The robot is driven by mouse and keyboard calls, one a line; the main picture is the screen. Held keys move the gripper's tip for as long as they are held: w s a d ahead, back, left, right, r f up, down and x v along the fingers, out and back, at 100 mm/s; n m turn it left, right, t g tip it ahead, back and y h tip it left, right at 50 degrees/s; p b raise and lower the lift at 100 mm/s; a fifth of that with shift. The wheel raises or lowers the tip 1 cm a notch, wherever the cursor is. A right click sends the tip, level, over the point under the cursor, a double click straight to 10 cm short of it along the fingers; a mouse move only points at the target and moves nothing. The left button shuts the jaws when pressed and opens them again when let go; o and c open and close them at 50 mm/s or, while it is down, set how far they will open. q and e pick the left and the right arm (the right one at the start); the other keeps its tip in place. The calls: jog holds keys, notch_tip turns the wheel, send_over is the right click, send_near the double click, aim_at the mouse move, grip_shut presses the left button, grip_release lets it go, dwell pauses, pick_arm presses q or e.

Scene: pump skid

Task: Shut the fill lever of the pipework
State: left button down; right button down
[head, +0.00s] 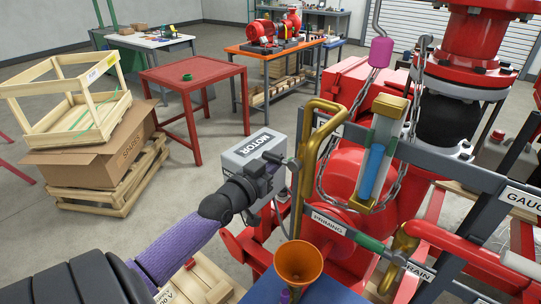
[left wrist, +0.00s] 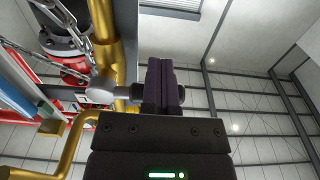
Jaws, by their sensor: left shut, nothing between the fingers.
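The pipework has a brass pipe (head: 310,150) that bends over at its top, beside a sight tube (head: 376,165) with blue liquid. A grey valve part (head: 293,164) sits on the left side of the brass pipe and looks like the fill lever's fitting, but no fill label is readable. In the left wrist view a grey round stub (left wrist: 124,87) shows against the brass pipe (left wrist: 104,40). My left gripper (head: 273,158) is shut and empty, with its dark fingers (left wrist: 165,84) right beside that grey part. I cannot tell whether they touch. My right gripper is not in view.
An orange funnel (head: 299,262) stands below the pipe. The grey motor box (head: 248,152) is just behind my left gripper. A PRIMING label (head: 328,223), a green-sleeved handle (head: 368,242) and a hanging chain (head: 419,95) lie to the right.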

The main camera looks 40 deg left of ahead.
pick_arm(q)
jog(key=shift+a+r, duration=0.1)
jog(key=shift+r, duration=0.25)
jog(key=s+d+f+p, duration=0.1)
jog(key=s+p, duration=0.2)
jog(key=s, duration=0.6)
jog(key=shift+f+p, duration=0.25)
jog(key=shift+p, duration=0.05)
